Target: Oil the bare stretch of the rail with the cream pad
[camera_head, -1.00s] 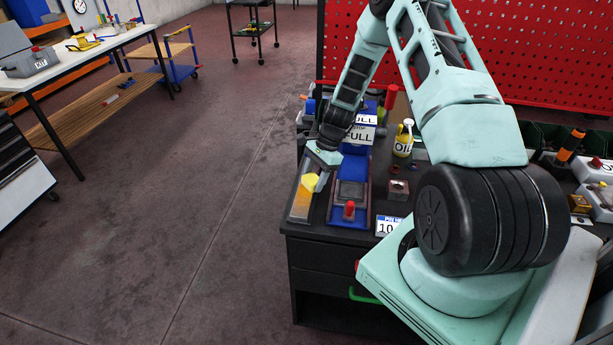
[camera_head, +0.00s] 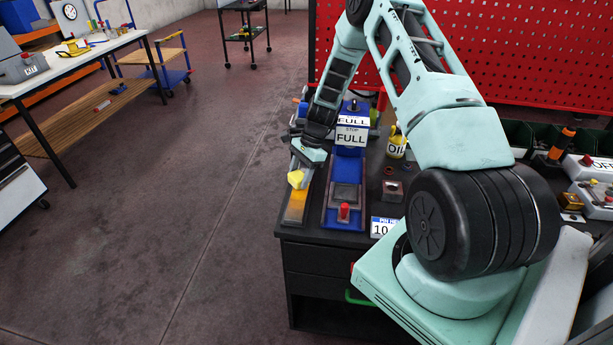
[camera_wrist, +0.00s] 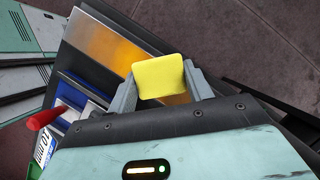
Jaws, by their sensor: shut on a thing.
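The pad (camera_head: 296,179) looks yellow, paler on one side. In the wrist view the yellow pad (camera_wrist: 158,77) sits between both fingers. My gripper (camera_head: 303,170) is shut on it, over the far part of the rail. The rail (camera_head: 293,214) is a flat metal strip along the table's left edge. Its surface shows an amber stretch and a grey stretch nearest the front. In the wrist view the rail (camera_wrist: 100,45) runs under the pad, amber in the middle and grey toward the upper left. Whether the pad touches the rail I cannot tell.
A blue fixture with a red knob (camera_head: 344,211) stands just right of the rail. A sign reading FULL (camera_head: 352,137) stands behind it. A yellow oil can (camera_head: 396,143) and a small metal block (camera_head: 393,190) are farther right. Open floor lies left of the table.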

